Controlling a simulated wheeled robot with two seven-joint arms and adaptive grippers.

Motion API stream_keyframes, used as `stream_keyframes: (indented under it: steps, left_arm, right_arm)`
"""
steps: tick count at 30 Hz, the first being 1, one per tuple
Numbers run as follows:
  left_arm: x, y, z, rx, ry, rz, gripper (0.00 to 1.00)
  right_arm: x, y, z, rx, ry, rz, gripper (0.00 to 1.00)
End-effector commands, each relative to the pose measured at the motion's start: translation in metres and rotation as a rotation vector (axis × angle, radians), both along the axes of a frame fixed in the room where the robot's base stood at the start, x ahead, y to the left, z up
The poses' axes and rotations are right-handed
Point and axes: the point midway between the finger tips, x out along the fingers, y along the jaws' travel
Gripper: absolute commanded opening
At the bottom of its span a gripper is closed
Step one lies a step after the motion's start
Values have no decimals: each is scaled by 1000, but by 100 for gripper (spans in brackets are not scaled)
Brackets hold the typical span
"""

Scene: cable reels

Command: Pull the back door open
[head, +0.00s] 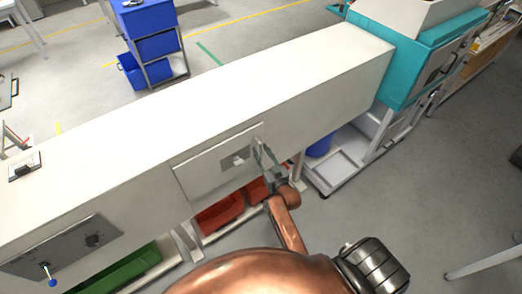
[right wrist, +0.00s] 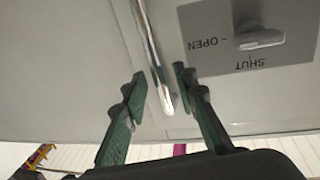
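The back door (head: 205,172) is a pale panel in the side of the long white machine and looks closed. Its grey latch plate (head: 235,160) is also in the right wrist view (right wrist: 225,60), marked OPEN and SHUT, with the latch lever (right wrist: 262,40) beside the word OPEN. A chrome bar handle (right wrist: 152,50) stands at the door's edge. My right gripper (head: 262,152) is at that edge. In the right wrist view, its green fingers (right wrist: 160,85) are apart, one on each side of the bar's end, with visible gaps. My left gripper is not in view.
The white machine (head: 200,110) runs across the view. Red bins (head: 220,212) and a green bin (head: 115,268) sit below it. A control panel (head: 65,248) is at lower left. A teal machine (head: 400,75) stands at right. Floor at lower right is mostly clear.

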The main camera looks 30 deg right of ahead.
Motion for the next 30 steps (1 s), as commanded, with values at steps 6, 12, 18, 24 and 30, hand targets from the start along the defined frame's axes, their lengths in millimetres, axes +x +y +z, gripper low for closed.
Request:
stream_keyframes:
  steps: [6, 12, 18, 24, 30]
  left_arm:
    - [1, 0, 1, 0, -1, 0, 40]
    - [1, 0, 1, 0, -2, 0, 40]
    - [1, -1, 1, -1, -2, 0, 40]
    - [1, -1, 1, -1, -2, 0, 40]
    - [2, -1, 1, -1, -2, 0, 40]
  right_arm:
    - [6, -1, 0, 0, 0, 0, 26]
    - [5, -1, 0, 0, 0, 0, 22]
    - [5, -1, 0, -1, 0, 0, 8]
    - [5, -1, 0, -1, 0, 0, 0]
    - [5, -1, 0, -1, 0, 0, 0]
